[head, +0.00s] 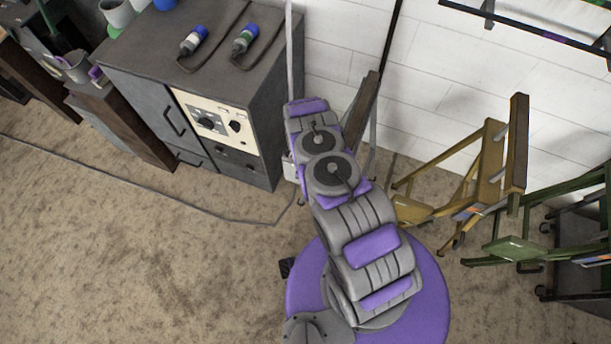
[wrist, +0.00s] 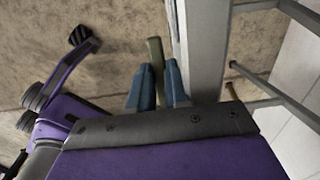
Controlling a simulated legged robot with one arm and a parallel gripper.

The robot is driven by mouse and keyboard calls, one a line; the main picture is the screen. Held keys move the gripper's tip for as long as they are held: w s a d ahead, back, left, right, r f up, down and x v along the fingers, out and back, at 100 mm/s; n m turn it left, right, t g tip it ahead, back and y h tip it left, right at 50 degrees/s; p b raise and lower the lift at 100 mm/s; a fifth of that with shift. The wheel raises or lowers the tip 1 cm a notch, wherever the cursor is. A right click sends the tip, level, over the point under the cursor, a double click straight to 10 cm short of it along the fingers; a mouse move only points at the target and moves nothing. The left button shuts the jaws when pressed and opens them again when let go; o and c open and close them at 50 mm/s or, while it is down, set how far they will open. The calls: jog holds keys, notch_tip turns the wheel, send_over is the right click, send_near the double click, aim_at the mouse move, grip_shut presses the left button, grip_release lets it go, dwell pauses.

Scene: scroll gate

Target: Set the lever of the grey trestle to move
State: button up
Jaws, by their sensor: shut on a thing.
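My gripper (wrist: 158,84) shows in the wrist view, with its two blue fingers shut on an olive lever (wrist: 155,52). The lever sticks out past the fingertips, beside a pale grey beam of the grey trestle (wrist: 205,45). Any setting marks on the lever cannot be read. In the head view my arm covers most of the grey trestle; its brown top bar (head: 362,108) shows just right of the arm. My gripper and the lever are hidden in the head view.
A yellow trestle (head: 490,165) and a green trestle (head: 545,248) stand to the right. A dark grey cabinet (head: 270,125) with two blue-capped bottles stands at the left. A cable (head: 190,210) crosses the carpet. The carpet at lower left is clear.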

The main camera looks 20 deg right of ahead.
grip_shut()
jog(key=shift+a+y+b, duration=0.2)
jog(key=shift+y+b, duration=0.1)
jog(key=shift+y, duration=0.1)
jog(key=shift+w+r+t, duration=0.1)
jog(key=shift+r+t, duration=0.25)
jog(key=shift+t, duration=0.05)
dwell(0.4)
jog(key=shift+d, duration=0.15)
jog(key=o, duration=0.7)
grip_release()
jog(key=shift+d, duration=0.2)
jog(key=shift+r, duration=0.1)
notch_tip(320, 180, up, 17)
jog(key=s+d+p, duration=0.1)
jog(key=p, duration=0.5)
jog(key=shift+s+d+p, duration=0.15)
jog(key=shift+d+p, duration=0.15)
jog(key=shift+s, duration=0.1)
